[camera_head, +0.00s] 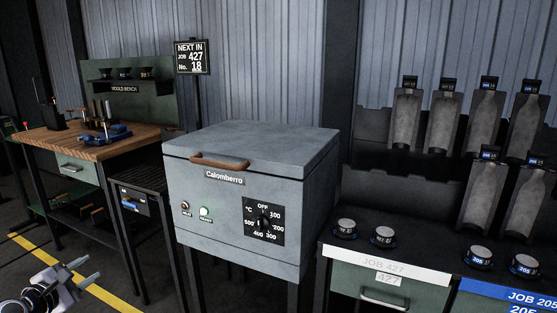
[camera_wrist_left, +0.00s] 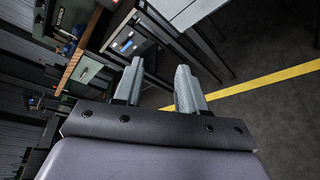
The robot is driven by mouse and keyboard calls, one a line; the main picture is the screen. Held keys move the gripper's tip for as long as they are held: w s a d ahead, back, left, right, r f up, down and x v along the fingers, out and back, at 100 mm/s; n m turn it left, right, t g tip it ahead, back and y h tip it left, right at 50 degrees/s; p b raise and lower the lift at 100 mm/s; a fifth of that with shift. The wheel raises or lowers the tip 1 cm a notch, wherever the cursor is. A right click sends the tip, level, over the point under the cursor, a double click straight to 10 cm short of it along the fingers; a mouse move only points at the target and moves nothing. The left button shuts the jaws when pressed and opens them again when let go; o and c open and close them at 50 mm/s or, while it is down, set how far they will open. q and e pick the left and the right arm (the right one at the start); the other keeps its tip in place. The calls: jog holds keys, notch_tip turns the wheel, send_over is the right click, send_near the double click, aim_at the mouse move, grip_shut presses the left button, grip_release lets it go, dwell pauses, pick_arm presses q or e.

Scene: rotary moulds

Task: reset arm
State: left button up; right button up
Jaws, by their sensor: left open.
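My left gripper (camera_head: 84,270) is at the lower left of the head view, low in front of the mould bench and above the dark floor. Its two fingers are apart with nothing between them. The same gripper (camera_wrist_left: 160,85) shows in the left wrist view, fingers spread, with the floor beyond them. My right gripper is in neither view.
A grey oven (camera_head: 250,190) with a closed lid stands in the middle. A wooden-topped mould bench (camera_head: 100,150) is at the left. A yellow line (camera_head: 110,296) crosses open floor.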

pick_arm(q)
jog(key=s+d+f+m+g, duration=0.3)
jog(key=s+d+f+m, duration=0.5)
jog(key=s+m, duration=0.3)
jog(key=s+d+f+m+g, duration=0.2)
jog(key=s+d+f+m, duration=0.7)
jog(key=m, duration=0.4)
jog(key=s+d+m+h, duration=0.1)
jog(key=s+d+m, duration=0.3)
jog(key=s+m, duration=0.4)
jog(key=d+n, duration=0.5)
jog(key=d, duration=0.4)
jog(key=shift+n+h, duration=0.3)
jog(key=r+p, duration=0.1)
jog(key=p, duration=0.1)
jog(key=r+p, duration=0.4)
jog(key=shift+s+d+r+p, duration=0.2)
jog(key=shift+s+r+p, duration=0.05)
jog(key=shift+p, duration=0.1)
